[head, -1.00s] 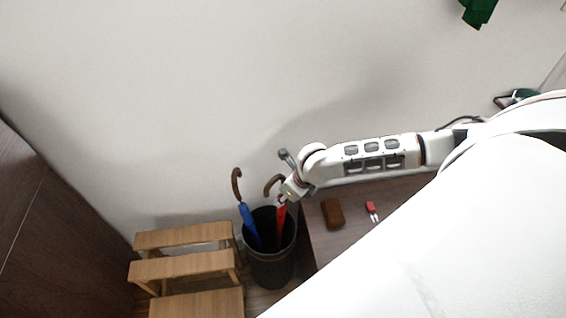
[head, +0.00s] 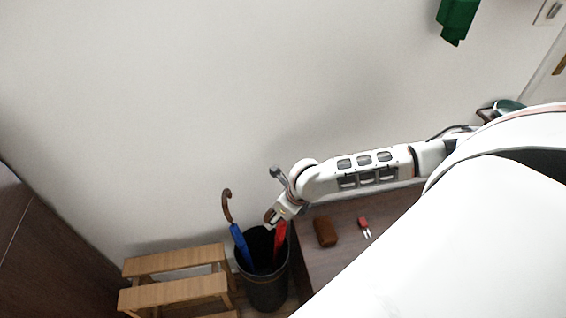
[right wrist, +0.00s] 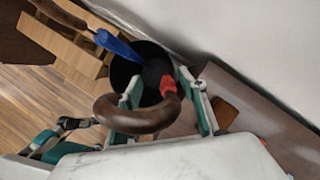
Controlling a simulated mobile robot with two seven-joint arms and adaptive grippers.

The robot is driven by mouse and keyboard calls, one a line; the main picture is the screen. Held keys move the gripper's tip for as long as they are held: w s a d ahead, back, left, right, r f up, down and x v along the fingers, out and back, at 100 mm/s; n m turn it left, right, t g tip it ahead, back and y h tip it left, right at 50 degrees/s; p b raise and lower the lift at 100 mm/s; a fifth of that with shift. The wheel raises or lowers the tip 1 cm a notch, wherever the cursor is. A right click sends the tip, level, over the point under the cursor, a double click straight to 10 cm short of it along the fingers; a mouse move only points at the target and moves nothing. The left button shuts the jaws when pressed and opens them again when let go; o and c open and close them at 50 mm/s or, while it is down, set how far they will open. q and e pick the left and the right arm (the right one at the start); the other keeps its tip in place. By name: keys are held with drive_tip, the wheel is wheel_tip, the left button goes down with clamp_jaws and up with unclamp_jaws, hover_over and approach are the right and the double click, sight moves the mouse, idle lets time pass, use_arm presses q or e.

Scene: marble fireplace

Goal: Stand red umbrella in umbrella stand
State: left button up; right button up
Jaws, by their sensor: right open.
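The red umbrella (head: 280,240) stands in the black umbrella stand (head: 265,290), its lower part hidden inside. It leans at the stand's right side. Its curved brown handle (right wrist: 140,116) fills the middle of the right wrist view, with red fabric (right wrist: 168,85) below it and the stand's dark mouth (right wrist: 122,72) beyond. My right gripper (head: 273,219) is at the handle, above the stand. In the right wrist view its fingers (right wrist: 165,95) are apart, one on each side of the umbrella's neck. My left gripper is in neither view.
A blue umbrella (head: 241,246) with a brown hook handle stands in the same stand. A wooden step stool (head: 172,262) is to its left. A dark table (head: 340,250) on the right bears a brown case (head: 325,232) and a small red object (head: 363,224).

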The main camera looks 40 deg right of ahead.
drive_tip(key=v, duration=1)
drive_tip(key=shift+s, duration=0.15)
idle(0.6)
